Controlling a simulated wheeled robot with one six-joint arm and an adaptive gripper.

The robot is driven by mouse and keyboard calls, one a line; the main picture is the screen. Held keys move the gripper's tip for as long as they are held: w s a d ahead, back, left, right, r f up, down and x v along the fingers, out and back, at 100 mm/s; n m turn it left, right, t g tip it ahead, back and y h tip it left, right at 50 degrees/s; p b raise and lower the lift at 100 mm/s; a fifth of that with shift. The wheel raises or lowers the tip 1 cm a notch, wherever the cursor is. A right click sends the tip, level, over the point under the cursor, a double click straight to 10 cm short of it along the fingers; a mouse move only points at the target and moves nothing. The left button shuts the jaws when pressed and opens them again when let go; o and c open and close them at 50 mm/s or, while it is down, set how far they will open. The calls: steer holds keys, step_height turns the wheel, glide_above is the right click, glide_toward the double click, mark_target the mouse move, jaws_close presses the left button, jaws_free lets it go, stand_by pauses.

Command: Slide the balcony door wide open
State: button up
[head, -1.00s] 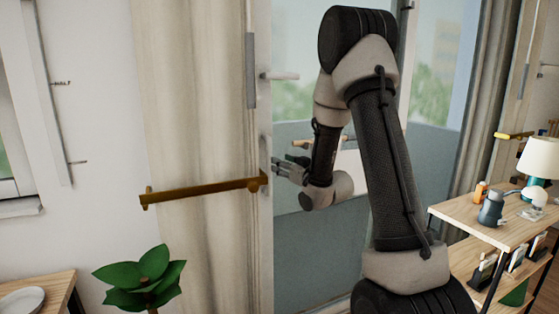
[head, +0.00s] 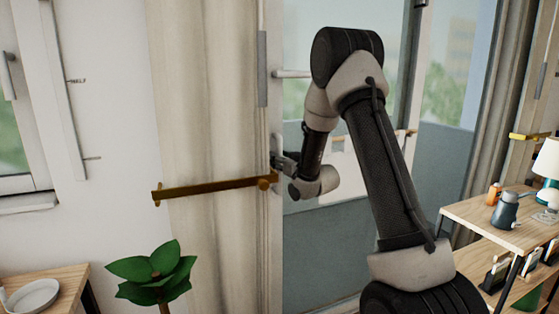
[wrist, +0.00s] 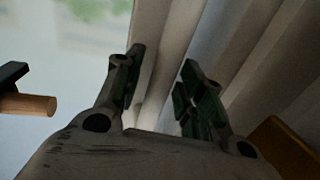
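The balcony door (head: 345,255) is a tall glass panel behind my arm in the head view. Its pale left frame (head: 274,230) stands beside the curtain. A pale horizontal lever (head: 293,74) shows higher up near that frame. My gripper (head: 280,161) is at the left frame, below the lever. In the wrist view my gripper (wrist: 160,88) has its two fingers apart, with pale vertical surfaces beyond the gap. I cannot tell whether the fingers touch the frame. A round wooden bar end (wrist: 28,104) with a black bracket shows left of the fingers.
A brass bar (head: 215,187) crosses the beige curtain (head: 205,110) left of the door. A green plant (head: 153,270) stands below it. A wooden shelf unit (head: 480,222) with a lamp and small items is at right.

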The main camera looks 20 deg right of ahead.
jaws_close()
steer(key=d, duration=1.4)
steer(key=shift+d, duration=0.35)
steer(key=shift+w, duration=0.1)
steer(key=shift+o, duration=1.2)
jaws_free()
steer(key=v, duration=1.2)
